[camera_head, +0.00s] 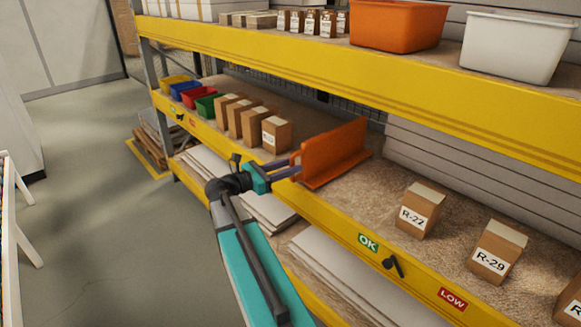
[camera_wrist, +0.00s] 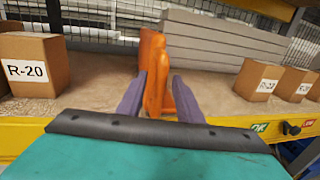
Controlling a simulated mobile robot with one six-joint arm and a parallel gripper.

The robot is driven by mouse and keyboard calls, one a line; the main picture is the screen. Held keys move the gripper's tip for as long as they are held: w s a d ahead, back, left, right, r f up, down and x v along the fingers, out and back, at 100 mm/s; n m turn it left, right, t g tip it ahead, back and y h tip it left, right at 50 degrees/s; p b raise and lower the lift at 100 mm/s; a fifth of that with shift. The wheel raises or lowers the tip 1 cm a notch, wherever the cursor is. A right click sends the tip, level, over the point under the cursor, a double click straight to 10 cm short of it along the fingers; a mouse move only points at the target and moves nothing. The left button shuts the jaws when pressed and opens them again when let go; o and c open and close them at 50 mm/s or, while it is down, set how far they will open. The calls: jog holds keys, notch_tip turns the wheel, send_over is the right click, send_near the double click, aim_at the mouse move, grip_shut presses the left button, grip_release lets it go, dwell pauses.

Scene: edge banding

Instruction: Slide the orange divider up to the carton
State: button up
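The orange divider (camera_head: 335,150) stands upright on the middle shelf, with its flat foot on the right. The nearest carton on its left (camera_head: 276,134) is apart from it, with bare shelf between; in the wrist view this carton reads R-20 (camera_wrist: 34,66). On the divider's other side stands carton R-27 (camera_head: 420,211), farther off. My gripper (camera_head: 290,169) is at the divider's front end. In the wrist view its two purple fingers (camera_wrist: 160,90) lie on either side of the divider's upright panel (camera_wrist: 157,70). Whether they press on it is unclear.
More cartons (camera_head: 235,115) stand left of the nearest one, then small coloured bins (camera_head: 190,94). Carton R-29 (camera_head: 497,250) is at the right. The yellow shelf front (camera_head: 330,224) has OK and LOW labels and a black knob (camera_head: 394,266). An upper shelf (camera_head: 330,66) hangs above.

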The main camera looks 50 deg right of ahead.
jog(key=shift+s+d, duration=0.15)
jog(key=shift+d, duration=0.45)
grip_shut()
jog(key=shift+a, duration=0.15)
jog(key=w+d+p, duration=0.2)
jog(key=w+p, duration=0.3)
jog(key=w, duration=1.4)
jog(key=shift+w+r+p, duration=0.15)
jog(key=shift+p, duration=0.25)
